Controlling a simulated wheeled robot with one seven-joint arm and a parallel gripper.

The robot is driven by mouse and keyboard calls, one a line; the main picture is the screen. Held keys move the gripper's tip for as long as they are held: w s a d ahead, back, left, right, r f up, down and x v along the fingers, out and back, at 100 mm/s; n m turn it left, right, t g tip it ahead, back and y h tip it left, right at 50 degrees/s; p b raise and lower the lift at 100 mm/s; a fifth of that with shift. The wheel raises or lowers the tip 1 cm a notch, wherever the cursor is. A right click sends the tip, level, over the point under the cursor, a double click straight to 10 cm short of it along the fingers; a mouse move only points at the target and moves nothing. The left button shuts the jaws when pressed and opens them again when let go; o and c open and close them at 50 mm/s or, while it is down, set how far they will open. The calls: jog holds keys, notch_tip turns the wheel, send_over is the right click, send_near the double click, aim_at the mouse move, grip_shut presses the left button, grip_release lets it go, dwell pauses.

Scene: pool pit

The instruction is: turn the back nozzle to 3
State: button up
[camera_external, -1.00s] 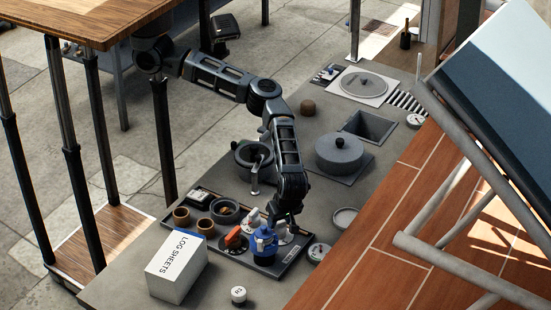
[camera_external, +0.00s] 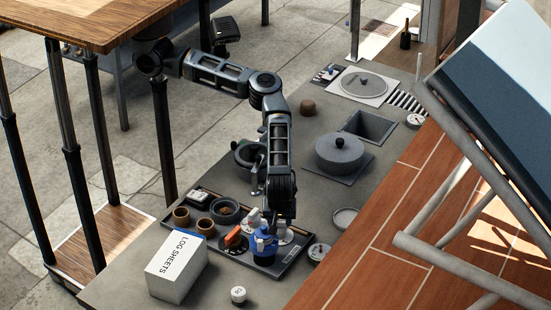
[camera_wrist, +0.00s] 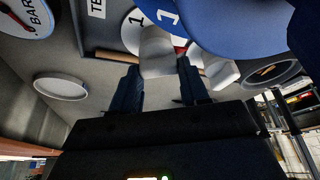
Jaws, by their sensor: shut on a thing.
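A dark panel (camera_external: 262,269) on the bench carries several nozzles on round dials. One has an orange-red handle (camera_external: 233,237), one is blue (camera_external: 264,243), and white ones (camera_external: 254,216) stand behind. My gripper (camera_wrist: 160,78) is shut on a white nozzle handle (camera_wrist: 158,50), which shows between its two dark fingers. A white dial with a 1 (camera_wrist: 134,32) lies beside that handle. The blue dial, also marked 1 (camera_wrist: 205,15), is close beside it. In the external view, my gripper (camera_external: 283,222) hides most of the held nozzle, and its pointer setting cannot be read.
A white LOG SHEETS box (camera_external: 177,268) stands at the front left. Brown cups (camera_external: 181,216) and a bowl (camera_external: 225,211) sit left of the nozzles. A gauge (camera_external: 318,252) and a round lid (camera_external: 345,219) lie to the right. A grey pot (camera_external: 339,153) stands farther back.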

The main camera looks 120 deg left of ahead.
jog(key=o, duration=1.1)
jog(key=shift+c, duration=0.2)
jog(key=shift+r, duration=0.15)
jog(key=b+v, duration=0.1)
jog(key=v, duration=0.6)
jog(key=shift+r, duration=0.25)
jog(key=shift+w+d, duration=0.1)
